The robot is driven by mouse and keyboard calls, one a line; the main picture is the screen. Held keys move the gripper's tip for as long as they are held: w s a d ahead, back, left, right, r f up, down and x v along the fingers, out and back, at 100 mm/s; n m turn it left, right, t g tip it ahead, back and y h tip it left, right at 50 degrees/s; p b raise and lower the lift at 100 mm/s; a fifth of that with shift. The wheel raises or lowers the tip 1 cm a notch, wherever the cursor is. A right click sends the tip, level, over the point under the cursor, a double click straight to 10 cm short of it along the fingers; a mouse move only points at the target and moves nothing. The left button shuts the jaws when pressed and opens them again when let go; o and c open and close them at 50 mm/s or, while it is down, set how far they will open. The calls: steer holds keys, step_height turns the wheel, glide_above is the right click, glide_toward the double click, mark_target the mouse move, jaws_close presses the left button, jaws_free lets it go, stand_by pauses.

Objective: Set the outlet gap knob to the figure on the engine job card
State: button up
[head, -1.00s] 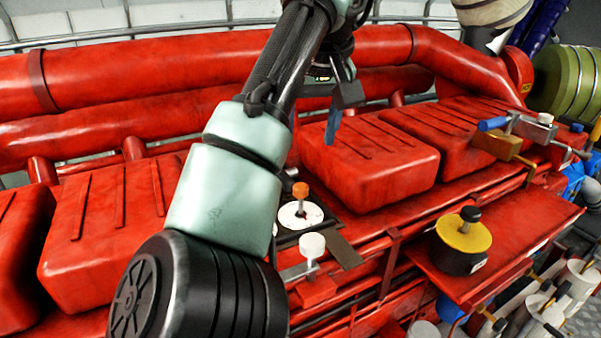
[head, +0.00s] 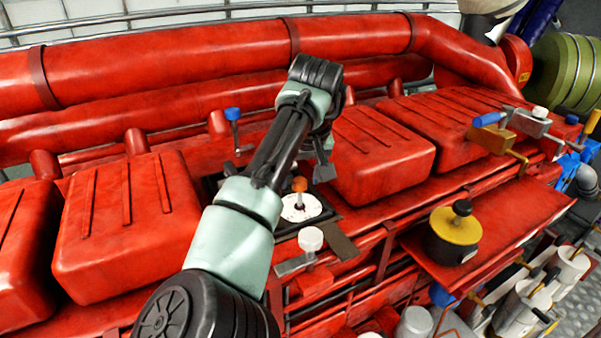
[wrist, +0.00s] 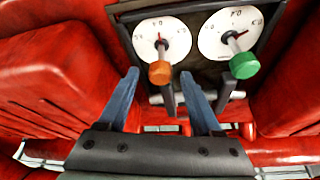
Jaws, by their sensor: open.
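Two white dials sit side by side on a dark panel in the wrist view. One dial (wrist: 180,36) has an orange knob (wrist: 160,73) and a thin red pointer; the other (wrist: 213,42) has a green knob (wrist: 244,66). Their markings are too small to read surely. The orange knob also shows in the head view (head: 300,184); the green one is hidden there. I cannot tell which is the outlet gap knob. My gripper (wrist: 160,75) is open and empty, its blue fingers pointing toward the orange knob, apart from it. No job card is recognisable.
A blue-topped lever (head: 233,115) stands behind the dials, and a white-topped lever (head: 311,240) in front. Red ribbed covers (head: 125,220) flank the panel on both sides.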

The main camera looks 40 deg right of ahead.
jaws_close()
steer(key=shift+r, duration=0.1)
stand_by(0.4)
steer(key=shift+m+g+h+p, duration=0.3)
steer(key=shift+m+p, duration=0.65)
steer(key=shift+m, duration=0.05)
steer(key=m+g+h+p, duration=0.1)
steer(key=m+p, duration=0.1)
steer(key=m, duration=0.1)
steer(key=shift+w+a+r+m, duration=0.1)
steer(key=shift+m, duration=0.2)
steer(key=m+g+p, duration=0.1)
steer(key=m, duration=0.2)
steer(key=shift+w+h, duration=0.1)
steer(key=shift+h, duration=0.2)
steer(key=shift+m+g, duration=0.6)
steer(key=shift+m, duration=1)
